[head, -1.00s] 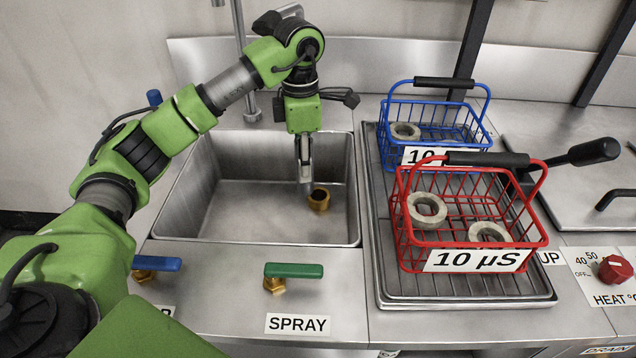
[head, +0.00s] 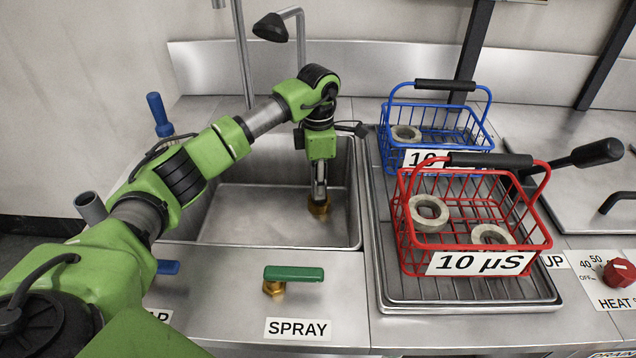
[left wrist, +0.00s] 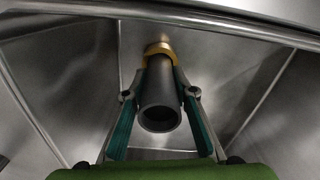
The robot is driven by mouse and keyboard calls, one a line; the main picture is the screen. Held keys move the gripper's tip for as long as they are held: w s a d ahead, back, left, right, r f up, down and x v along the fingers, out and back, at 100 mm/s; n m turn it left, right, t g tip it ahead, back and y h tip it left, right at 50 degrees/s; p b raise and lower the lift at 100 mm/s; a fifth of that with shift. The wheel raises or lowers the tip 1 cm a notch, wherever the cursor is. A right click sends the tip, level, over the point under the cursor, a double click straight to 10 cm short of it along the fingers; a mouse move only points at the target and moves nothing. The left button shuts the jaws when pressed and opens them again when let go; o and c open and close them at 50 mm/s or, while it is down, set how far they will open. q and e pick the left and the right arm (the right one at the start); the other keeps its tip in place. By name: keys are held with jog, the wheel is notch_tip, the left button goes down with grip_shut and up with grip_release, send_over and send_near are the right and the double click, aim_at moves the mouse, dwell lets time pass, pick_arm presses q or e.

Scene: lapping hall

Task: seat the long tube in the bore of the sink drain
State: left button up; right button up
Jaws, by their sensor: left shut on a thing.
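The sink drain is a brass fitting (head: 319,208) on the sink floor near its right side; it also shows in the left wrist view (left wrist: 158,48). My left gripper (head: 319,188) is directly above it, pointing down. In the left wrist view its fingers are shut on a dark grey tube (left wrist: 160,104), with the tube's open near end facing the camera. The tube's far end meets the brass ring. I cannot tell how deep it sits in the bore. My right gripper is not in view.
The sink walls (head: 357,205) surround my left gripper. A red basket (head: 472,215) and a blue basket (head: 436,115) with grey rings stand on the tray at right. A green-handled spray valve (head: 293,273) is in front. A grey open pipe end (head: 90,207) shows at left.

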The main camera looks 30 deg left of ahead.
pick_arm(q)
jog(key=o, duration=1.1)
jog(key=shift+f, duration=0.15)
jog(key=shift+o, duration=0.2)
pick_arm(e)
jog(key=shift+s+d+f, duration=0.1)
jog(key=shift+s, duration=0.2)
pick_arm(q)
jog(key=shift+r, duration=0.35)
notch_tip(320, 180, up, 12)
jog(key=shift+f+p, duration=0.15)
jog(key=shift+p, duration=0.5)
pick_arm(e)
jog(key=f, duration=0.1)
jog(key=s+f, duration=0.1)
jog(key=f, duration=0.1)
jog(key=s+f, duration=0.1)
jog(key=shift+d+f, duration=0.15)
